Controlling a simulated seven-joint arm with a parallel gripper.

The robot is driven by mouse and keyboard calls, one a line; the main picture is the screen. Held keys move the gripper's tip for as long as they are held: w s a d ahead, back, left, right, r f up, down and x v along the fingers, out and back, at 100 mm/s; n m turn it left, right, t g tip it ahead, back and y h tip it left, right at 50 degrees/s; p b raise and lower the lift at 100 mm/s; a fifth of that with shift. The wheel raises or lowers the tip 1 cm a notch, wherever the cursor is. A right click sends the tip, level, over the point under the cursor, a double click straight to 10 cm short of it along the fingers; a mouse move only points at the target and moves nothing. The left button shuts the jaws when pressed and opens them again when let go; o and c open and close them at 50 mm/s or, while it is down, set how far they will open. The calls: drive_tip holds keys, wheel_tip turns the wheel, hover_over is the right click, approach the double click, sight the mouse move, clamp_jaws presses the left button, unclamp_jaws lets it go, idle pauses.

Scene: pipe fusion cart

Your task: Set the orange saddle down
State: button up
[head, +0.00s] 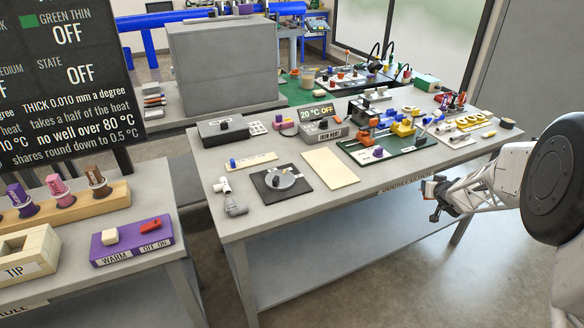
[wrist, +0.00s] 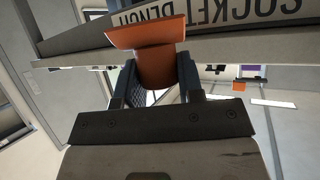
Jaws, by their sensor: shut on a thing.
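The orange saddle (wrist: 155,62) is in the wrist view, with a wide flared plate at the top and a narrower rounded body below. My gripper (wrist: 158,78) is shut on that body, one dark finger on each side. In the head view my gripper (head: 432,190) is at the front edge of the bench (head: 300,221), beside its label. The saddle is too small or hidden to make out there. In the wrist view the bench edge and its lettered label (wrist: 240,14) lie just beyond the saddle; I cannot tell whether they touch.
On the bench stand a green board (head: 399,147) with colored fittings, a cream board (head: 330,168), a black plate with a grey disc (head: 281,183), and grey fittings (head: 235,204). A second table at left holds a purple switch box (head: 132,241). The floor before the bench is clear.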

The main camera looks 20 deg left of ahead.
drive_tip(key=s+a+r+n+g+y, duration=0.1)
drive_tip(key=s+a+r+n+y, duration=0.1)
drive_tip(key=a, duration=0.5)
drive_tip(key=s+a+r+n+g+y, duration=0.1)
drive_tip(key=s+a+r+n+g, duration=0.1)
drive_tip(key=a, duration=0.5)
drive_tip(key=s+a+r+n+g+y, duration=0.1)
drive_tip(key=s+a+r+n+y, duration=0.1)
drive_tip(key=a, duration=0.5)
drive_tip(key=shift+s+a+r+n+y, duration=0.15)
drive_tip(key=shift+s+r+n, duration=0.1)
drive_tip(key=shift+s+r, duration=0.5)
drive_tip(key=shift+s+a+r+n+y, duration=0.15)
drive_tip(key=shift+s+r+n, duration=0.1)
drive_tip(key=shift+s+r, duration=0.45)
drive_tip(key=s+a+r+n+g+y, duration=0.1)
drive_tip(key=s+a+r+n+g, duration=0.1)
drive_tip(key=s+a, duration=0.7)
drive_tip(key=s+a+r+n+g+y, duration=0.1)
drive_tip(key=s+a+n+g, duration=0.4)
drive_tip(key=s+a, duration=0.5)
drive_tip(key=shift+s+a+r+g, duration=0.3)
drive_tip(key=shift+s+r, duration=0.25)
drive_tip(key=shift+s, duration=0.45)
